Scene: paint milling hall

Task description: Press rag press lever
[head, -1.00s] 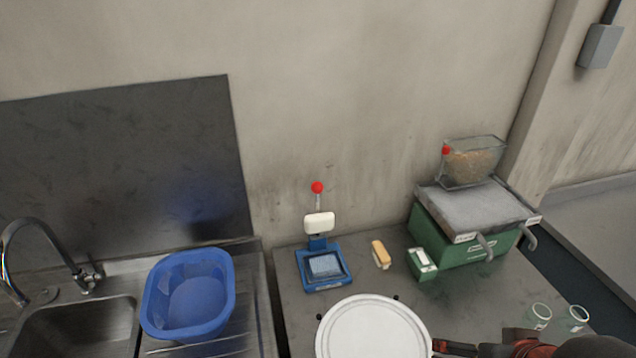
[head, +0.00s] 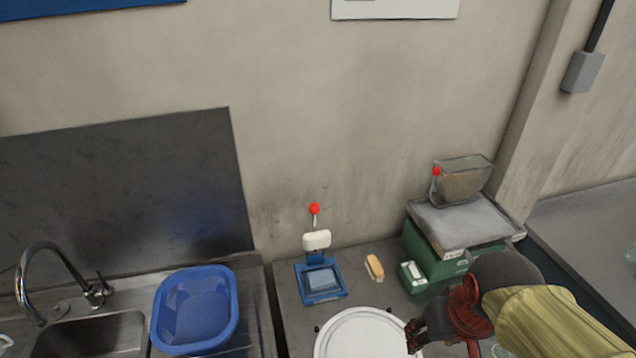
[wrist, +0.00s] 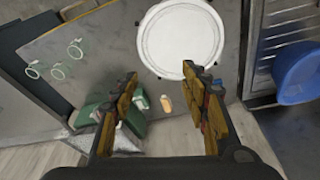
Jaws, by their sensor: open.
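The rag press (head: 321,296) is a small blue frame with a pale blue pad in it, on the worktop near the wall. Its lever rises upright at the back and ends in a red ball knob (head: 314,208), with a white block (head: 316,240) below the knob. My gripper (head: 413,336) is to the right and in front of the press, by the right edge of a white round lid, apart from the lever. In the wrist view, my gripper (wrist: 158,72) has its fingers spread with nothing between the tips. I cannot make out the lever there.
The white round lid (head: 362,338) lies in front of the press. A tan brush (head: 374,267) and a green-and-white box (head: 412,277) lie right of it. A blue basin (head: 196,308) stands left by the sink.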

